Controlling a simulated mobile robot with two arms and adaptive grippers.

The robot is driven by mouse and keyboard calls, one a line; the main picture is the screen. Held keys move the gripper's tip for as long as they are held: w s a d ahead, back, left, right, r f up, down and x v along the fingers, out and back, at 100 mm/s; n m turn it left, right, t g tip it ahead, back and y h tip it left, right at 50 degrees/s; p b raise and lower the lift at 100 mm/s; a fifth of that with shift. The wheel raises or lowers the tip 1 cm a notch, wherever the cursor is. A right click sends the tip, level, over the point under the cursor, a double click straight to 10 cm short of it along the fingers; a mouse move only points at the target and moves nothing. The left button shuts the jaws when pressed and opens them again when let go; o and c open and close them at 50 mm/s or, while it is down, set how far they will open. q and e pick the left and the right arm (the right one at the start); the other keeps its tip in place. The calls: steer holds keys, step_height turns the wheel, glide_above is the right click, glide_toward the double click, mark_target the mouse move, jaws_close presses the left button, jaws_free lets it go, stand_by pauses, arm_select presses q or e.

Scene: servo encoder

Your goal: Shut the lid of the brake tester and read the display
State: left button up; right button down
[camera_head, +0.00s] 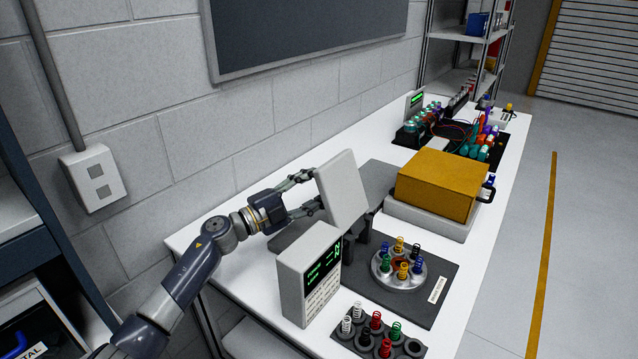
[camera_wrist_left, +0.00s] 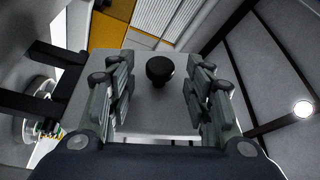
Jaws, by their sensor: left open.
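The brake tester (camera_head: 308,278) is a pale grey box on a dark mat, with green characters lit on its black display (camera_head: 324,264); they are too small to read surely. Its pale lid (camera_head: 343,188) stands raised and tilted above and behind the display box, on dark supports (camera_head: 358,243). My left gripper (camera_head: 316,190) is open behind the lid. In the left wrist view, the lid (camera_wrist_left: 143,118) faces the gripper (camera_wrist_left: 160,68), and a black knob (camera_wrist_left: 159,69) on it lies between the spread fingers. Contact cannot be told. My right gripper is not in view.
A round plate (camera_head: 386,277) with several coloured springs lies on the mat beside the tester. A black spring rack (camera_head: 350,349) is in front. An orange-brown box (camera_head: 440,183) stands further back, with wired parts behind it. The wall is close on the left.

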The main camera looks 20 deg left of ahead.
arm_select(q)
steer(key=shift+w+d+r, duration=0.1)
steer(key=shift+w+d, duration=0.35)
steer(key=shift+w, duration=0.1)
jaws_close()
steer(key=shift+r, duration=0.1)
steer(key=shift+d+r, duration=0.1)
